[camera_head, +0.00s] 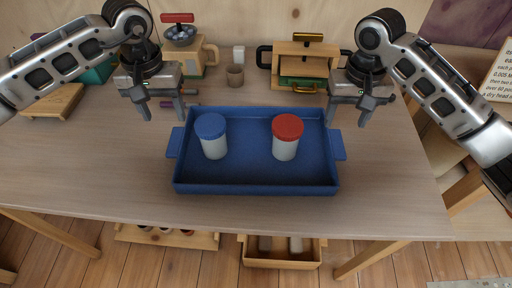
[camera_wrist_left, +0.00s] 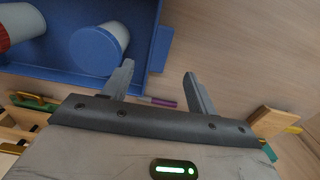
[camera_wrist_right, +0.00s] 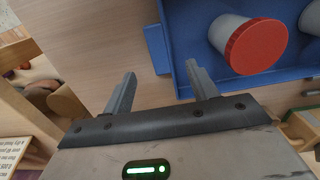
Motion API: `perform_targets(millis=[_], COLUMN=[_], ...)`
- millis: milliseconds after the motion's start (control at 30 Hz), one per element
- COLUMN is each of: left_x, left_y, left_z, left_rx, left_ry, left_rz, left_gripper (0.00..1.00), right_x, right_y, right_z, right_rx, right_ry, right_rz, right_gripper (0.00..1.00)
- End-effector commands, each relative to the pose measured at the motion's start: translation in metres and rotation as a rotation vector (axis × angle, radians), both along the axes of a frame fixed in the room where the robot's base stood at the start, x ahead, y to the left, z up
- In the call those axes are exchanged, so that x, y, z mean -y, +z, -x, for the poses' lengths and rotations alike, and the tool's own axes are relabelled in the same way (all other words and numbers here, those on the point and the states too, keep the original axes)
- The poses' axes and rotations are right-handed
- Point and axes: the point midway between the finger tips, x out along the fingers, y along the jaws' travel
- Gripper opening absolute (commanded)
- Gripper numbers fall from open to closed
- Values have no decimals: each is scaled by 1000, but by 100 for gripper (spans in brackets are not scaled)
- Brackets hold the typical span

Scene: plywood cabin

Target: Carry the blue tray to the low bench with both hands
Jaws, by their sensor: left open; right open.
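The blue tray (camera_head: 250,177) lies flat on the wooden table. It holds a white jar with a blue lid (camera_head: 213,140) and a white jar with a red lid (camera_head: 286,138), both upright. It has a tab handle on its left side (camera_head: 175,142) and one on its right side (camera_head: 338,145). My right gripper (camera_head: 346,122) is open and empty near the back right corner. In the wrist views the tray (camera_wrist_left: 158,50) (camera_wrist_right: 157,48) is beside the fingers, not between them. I cannot clearly identify the low bench.
A purple marker (camera_head: 166,104) lies near my left gripper. The table front is clear. Wooden trays (camera_head: 281,262) sit below the table.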

Motion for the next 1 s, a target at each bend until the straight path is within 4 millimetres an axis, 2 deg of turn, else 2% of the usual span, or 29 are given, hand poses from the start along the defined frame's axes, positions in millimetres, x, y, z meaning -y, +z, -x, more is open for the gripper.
perform_targets(millis=[33,300,500,700,967,1000], left_x=[0,0,1,0,0,0], left_y=[-11,-63,-88,-97,-97,-97], left_z=[1,1,0,0,0,0], left_rx=[-4,-3,-2,1,1,1], left_ry=[0,0,0,-1,0,0], left_rz=[-1,0,1,1,1,1], left_gripper=[58,58,58,58,58,47], right_x=[1,0,0,0,0,0], right_y=[-11,-63,-88,-97,-97,-97], right_z=[1,1,0,0,0,0], right_rx=[-4,-4,0,1,1,1], right_ry=[-2,-1,0,1,1,1], right_rz=[2,1,0,0,0,0], right_gripper=[58,58,58,58,58,47])
